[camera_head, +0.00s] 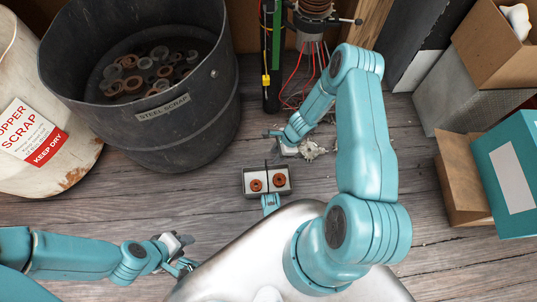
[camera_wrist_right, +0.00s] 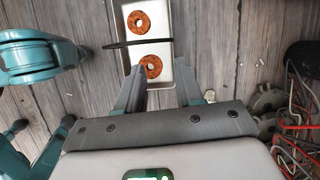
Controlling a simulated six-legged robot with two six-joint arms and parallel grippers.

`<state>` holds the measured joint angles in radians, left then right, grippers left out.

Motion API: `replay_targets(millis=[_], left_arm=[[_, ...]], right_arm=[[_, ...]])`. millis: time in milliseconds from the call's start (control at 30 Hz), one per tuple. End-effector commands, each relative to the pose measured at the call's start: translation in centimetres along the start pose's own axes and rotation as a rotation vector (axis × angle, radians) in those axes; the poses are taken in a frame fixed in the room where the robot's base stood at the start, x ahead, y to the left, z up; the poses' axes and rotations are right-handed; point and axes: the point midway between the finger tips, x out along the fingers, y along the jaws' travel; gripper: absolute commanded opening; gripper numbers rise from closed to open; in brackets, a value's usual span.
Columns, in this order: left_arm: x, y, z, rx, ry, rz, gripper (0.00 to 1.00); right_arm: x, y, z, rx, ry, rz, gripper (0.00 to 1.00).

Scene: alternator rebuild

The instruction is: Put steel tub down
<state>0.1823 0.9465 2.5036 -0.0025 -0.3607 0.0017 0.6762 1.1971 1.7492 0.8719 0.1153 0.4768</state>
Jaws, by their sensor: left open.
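The dark steel tub (camera_head: 190,136), labelled STEEL SCRAP, stands upright on the plank floor at the upper left of the head view. Several rusty rings and washers lie inside it. My left gripper (camera_head: 187,254) is open at the lower left, below the tub and apart from it. My right gripper (camera_head: 270,134) is at the end of the arm reaching forward, to the right of the tub. In the right wrist view the fingers of my right gripper (camera_wrist_right: 158,75) are spread with nothing held between them. The tub does not show in that view.
A cream bin (camera_head: 60,165) labelled copper scrap stands left of the tub. Red wires (camera_head: 310,75) hang behind. Cardboard boxes (camera_head: 460,185) line the right. Planks below the tub are clear.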

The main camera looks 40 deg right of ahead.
Motion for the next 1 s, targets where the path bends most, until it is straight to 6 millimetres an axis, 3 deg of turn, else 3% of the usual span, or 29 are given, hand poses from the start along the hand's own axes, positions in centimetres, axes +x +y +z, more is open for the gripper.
replay_targets(millis=[200,300,400,533,800,867,1000], left_arm=[[0.0,0.0,0.0,0.000,0.000,0.000,0.43],[0.0,0.0,0.0,0.000,0.000,0.000,0.43],[0.0,0.0,0.0,0.000,0.001,0.000,0.43],[0.0,0.0,0.0,-0.001,0.001,0.000,0.43],[-0.3,0.1,0.0,-0.001,0.001,0.000,0.43],[-0.9,0.3,0.0,-0.001,0.000,0.000,0.43],[-4.0,1.4,0.1,0.000,0.000,0.000,0.43]], right_arm=[[-3.6,9.6,8.7,-1.011,0.058,0.134,0.36],[-5.7,13.5,11.8,-1.440,0.025,0.135,0.36],[-7.2,16.3,13.7,-1.713,-0.020,0.114,0.36],[-8.0,17.7,14.6,-1.841,-0.049,0.099,0.36],[-8.2,17.7,14.7,-1.838,-0.049,0.100,0.36],[-8.8,17.7,14.9,-1.837,-0.049,0.100,0.36],[-11.9,17.8,16.1,-1.836,-0.050,0.101,0.36]])
